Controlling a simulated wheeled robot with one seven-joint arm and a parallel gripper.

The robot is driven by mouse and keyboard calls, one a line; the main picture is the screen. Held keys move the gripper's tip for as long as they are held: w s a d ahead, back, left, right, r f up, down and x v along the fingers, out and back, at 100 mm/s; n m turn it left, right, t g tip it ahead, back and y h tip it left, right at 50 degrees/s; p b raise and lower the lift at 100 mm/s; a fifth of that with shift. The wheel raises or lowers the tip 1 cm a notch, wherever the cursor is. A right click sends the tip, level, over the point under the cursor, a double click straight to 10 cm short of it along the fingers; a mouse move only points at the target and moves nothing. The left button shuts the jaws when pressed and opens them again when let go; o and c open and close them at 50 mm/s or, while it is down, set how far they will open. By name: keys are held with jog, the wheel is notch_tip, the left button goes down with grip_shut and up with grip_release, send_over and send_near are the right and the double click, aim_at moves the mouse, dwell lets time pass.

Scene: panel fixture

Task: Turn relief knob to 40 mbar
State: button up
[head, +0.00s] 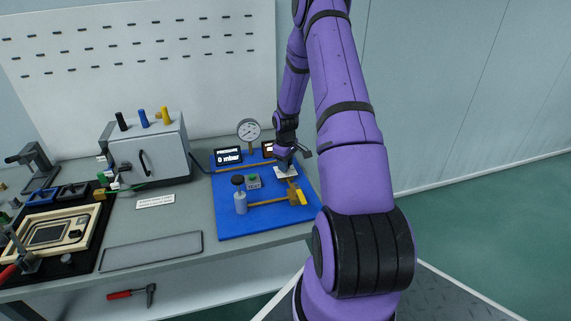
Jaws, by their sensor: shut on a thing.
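My gripper (285,165) is low over the right part of the blue fixture board (235,222), at a small white plate (284,175). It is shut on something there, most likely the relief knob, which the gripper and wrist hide. The knob's setting cannot be read. A black pressure display (228,157) reads 0 mbar. A second display (268,148) with orange marks is partly covered by my arm. A round dial gauge (249,131) stands at the back of the board; its needle is too small to read.
A dark-topped cylinder (240,198), a green button box (254,181) and a yellow-handled valve (300,194) on brass piping stand near my gripper. A grey cabinet (150,152) is to the left. An empty grey tray (152,251) lies in front.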

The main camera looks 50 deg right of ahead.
jog(key=shift+n, duration=0.8)
jog(key=o, duration=0.9)
jog(key=shift+r, duration=0.1)
notch_tip(320, 180, up, 11)
jog(key=shift+f, duration=0.2)
